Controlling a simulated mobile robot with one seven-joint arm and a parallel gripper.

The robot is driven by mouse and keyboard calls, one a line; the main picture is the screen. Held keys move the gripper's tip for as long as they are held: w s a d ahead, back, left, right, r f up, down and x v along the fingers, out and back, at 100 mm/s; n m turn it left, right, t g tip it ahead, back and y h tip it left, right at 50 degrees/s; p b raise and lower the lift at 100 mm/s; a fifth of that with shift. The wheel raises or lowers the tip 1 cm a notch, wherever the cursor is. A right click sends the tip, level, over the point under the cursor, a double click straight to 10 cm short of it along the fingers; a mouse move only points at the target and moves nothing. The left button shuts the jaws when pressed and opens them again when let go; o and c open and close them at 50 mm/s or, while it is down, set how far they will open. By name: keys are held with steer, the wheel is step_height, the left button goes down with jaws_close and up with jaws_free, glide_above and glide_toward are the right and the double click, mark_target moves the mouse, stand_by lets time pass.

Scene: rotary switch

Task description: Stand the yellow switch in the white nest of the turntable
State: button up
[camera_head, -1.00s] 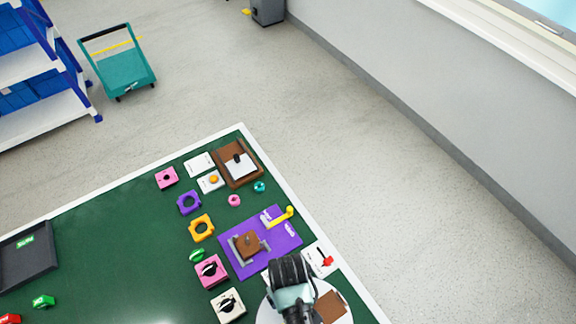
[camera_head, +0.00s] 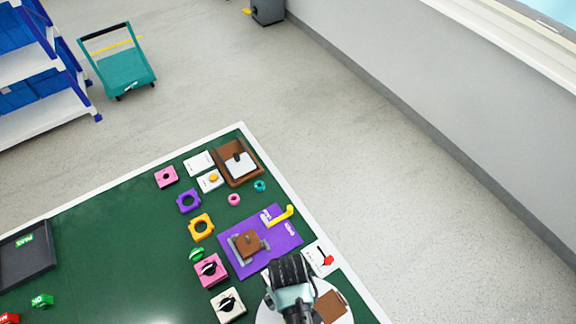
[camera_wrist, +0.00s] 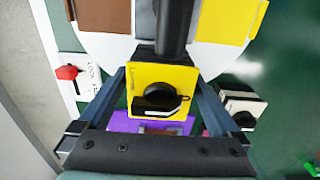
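The yellow switch (camera_wrist: 144,76), a square body with a black knob, sits between the two fingers of my gripper (camera_wrist: 161,72) in the wrist view. The fingers meet its left and right sides, and the knob faces the camera. The white turntable (camera_wrist: 98,46) lies beyond it, with a brown patch (camera_wrist: 103,14) at left, a yellow patch (camera_wrist: 222,20) at right and a dark post (camera_wrist: 176,25) between them. I cannot make out the white nest; the switch and gripper cover part of the disc. In the head view my arm hides much of the turntable (camera_head: 345,316).
A purple mat (camera_head: 285,238) with a brown block (camera_head: 246,243) in a grey fixture lies beside the turntable. A white plate with a red lever (camera_head: 327,260) stands near the table edge. Pink (camera_head: 206,275) and white (camera_head: 225,309) switches stand left. The table's middle is clear.

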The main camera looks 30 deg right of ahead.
step_height(320, 180, up, 13)
stand_by(0.8)
